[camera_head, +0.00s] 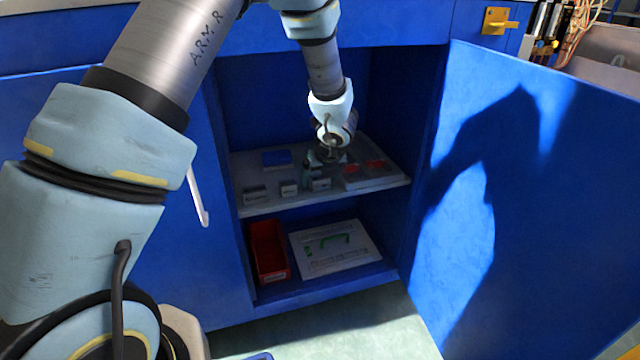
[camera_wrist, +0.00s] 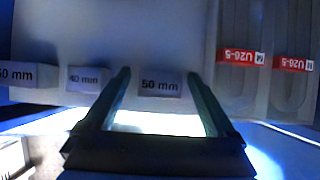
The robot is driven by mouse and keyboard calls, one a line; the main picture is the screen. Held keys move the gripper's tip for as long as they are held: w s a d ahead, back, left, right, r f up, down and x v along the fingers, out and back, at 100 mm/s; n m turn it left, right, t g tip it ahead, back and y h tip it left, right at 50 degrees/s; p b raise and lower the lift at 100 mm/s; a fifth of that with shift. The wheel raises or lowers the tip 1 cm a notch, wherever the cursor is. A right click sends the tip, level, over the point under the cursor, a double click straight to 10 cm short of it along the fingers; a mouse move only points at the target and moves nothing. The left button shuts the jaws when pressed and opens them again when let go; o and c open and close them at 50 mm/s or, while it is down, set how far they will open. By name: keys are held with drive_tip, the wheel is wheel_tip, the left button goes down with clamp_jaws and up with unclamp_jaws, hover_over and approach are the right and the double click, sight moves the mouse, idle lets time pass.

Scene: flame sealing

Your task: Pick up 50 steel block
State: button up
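The steel block labelled 50 mm (camera_wrist: 160,86) sits on the shelf in the wrist view, its label facing me. In the head view it appears as the rightmost of the small grey blocks (camera_head: 320,184). My gripper (camera_wrist: 159,76) is open, with one finger on each side of the 50 mm block and gaps visible beside it. I cannot tell how deep the fingers reach around it. In the head view my gripper (camera_head: 328,154) is small and dark above the shelf, its fingers unclear.
The 40 mm block (camera_wrist: 85,79) stands left of it; another block (camera_wrist: 30,75) is partly cut off. Trays with red U26-5 labels (camera_wrist: 240,57) lie right. The cabinet shelf (camera_head: 335,203) is narrow; below are a red bin (camera_head: 268,252) and white case (camera_head: 335,247). An open blue door (camera_head: 540,200) stands right.

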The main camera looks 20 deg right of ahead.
clamp_jaws()
idle(0.5)
